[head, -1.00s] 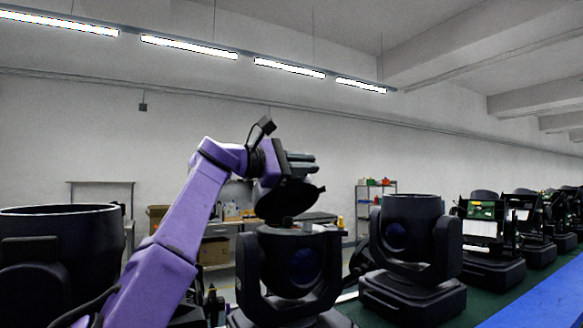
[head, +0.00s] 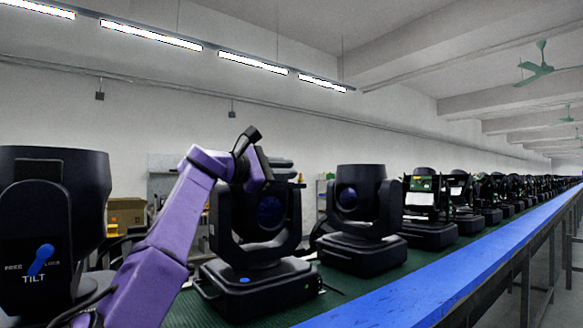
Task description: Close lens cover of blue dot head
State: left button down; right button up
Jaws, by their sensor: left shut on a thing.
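The blue dot head (head: 268,212) is a black moving-head lamp in a yoke on a black base. A small blue dot shows on the front of the base. Its lens cover (head: 297,184) is a dark, thin edge with a small tab, seen nearly edge-on at the top of the head. My left gripper (head: 281,169) is at the top of the head, behind the yoke's upper end, and is shut on the cover. The fingertips are small and dark here, and I cannot tell whether the cover lies fully flat. My right gripper is not in view.
A large black head (head: 60,215) with a blue lever marked TILT stands close at the left. Another black head (head: 358,215) stands just right of the blue dot head, with several more along the green bench. A blue strip (head: 440,270) runs along the bench edge.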

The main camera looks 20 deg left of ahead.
pick_arm(q)
jog(key=shift+w+f, duration=0.2)
jog(key=shift+f, duration=0.45)
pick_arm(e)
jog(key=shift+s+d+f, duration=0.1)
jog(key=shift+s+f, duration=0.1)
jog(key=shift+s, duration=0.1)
pick_arm(q)
jog(key=shift+f, duration=0.1)
jog(key=c, duration=1.2)
grip_release()
jog(key=shift+s, duration=0.15)
jog(key=shift+s+r, duration=0.1)
jog(key=shift+r, duration=0.1)
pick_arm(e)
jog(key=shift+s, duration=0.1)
pick_arm(q)
jog(key=shift+a, duration=0.1)
